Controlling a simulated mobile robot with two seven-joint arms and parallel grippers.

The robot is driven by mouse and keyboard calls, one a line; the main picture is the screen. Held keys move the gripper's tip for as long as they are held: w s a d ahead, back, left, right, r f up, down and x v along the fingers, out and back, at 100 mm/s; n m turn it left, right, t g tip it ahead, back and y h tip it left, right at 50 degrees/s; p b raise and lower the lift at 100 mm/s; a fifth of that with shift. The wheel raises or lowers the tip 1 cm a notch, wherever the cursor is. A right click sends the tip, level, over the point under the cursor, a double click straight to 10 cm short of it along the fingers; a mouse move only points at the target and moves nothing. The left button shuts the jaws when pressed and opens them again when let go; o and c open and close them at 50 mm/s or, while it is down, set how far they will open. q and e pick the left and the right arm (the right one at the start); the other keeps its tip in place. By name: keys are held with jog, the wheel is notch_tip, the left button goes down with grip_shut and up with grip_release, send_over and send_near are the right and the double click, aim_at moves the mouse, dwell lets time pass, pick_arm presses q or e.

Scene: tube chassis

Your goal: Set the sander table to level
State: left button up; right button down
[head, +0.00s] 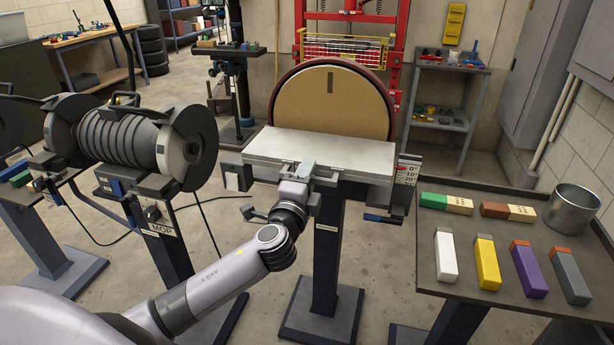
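The sander table (345,150) is a pale metal plate in front of the large tan sanding disc (330,98), on a dark pedestal. Its top looks close to flat; its exact tilt is hard to judge. An angle scale (408,172) at its right end reads 0°, 10° and more below. A small red pointer (401,166) shows near the 0° mark; the exact reading is too small to tell. My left gripper (304,170) is at the table's front edge, left of its middle. Its fingers are not clear enough to tell open or shut, or touching. My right gripper is out of view.
A grinder or buffer (120,140) with thick wheels stands at left, close to my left arm. A dark bench (400,270) at right carries several coloured bars and a metal bucket (572,210). A red press frame (400,50) stands behind the disc.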

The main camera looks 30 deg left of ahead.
pick_arm(q)
jog(key=shift+s+f, duration=0.1)
jog(key=b+v, duration=0.1)
jog(key=v, duration=0.6)
dwell(0.5)
jog(key=s+d+f+n+g+h, duration=0.2)
jog(key=s+f+n+g, duration=0.15)
jog(key=f, duration=0.55)
jog(key=s+d+f+n+g+h, duration=0.25)
jog(key=s+f, duration=0.25)
jog(key=f, duration=0.4)
jog(key=s+d+f+n+g+h, duration=0.1)
jog(key=s+d+f+n+h, duration=0.1)
jog(key=s+f+n, duration=0.5)
jog(key=s+d+f, duration=0.1)
jog(key=s, duration=0.5)
jog(key=shift+d+f+g, duration=0.2)
jog(key=shift+f+g, duration=0.15)
jog(key=shift+g, duration=0.05)
jog(key=shift+w, duration=0.1)
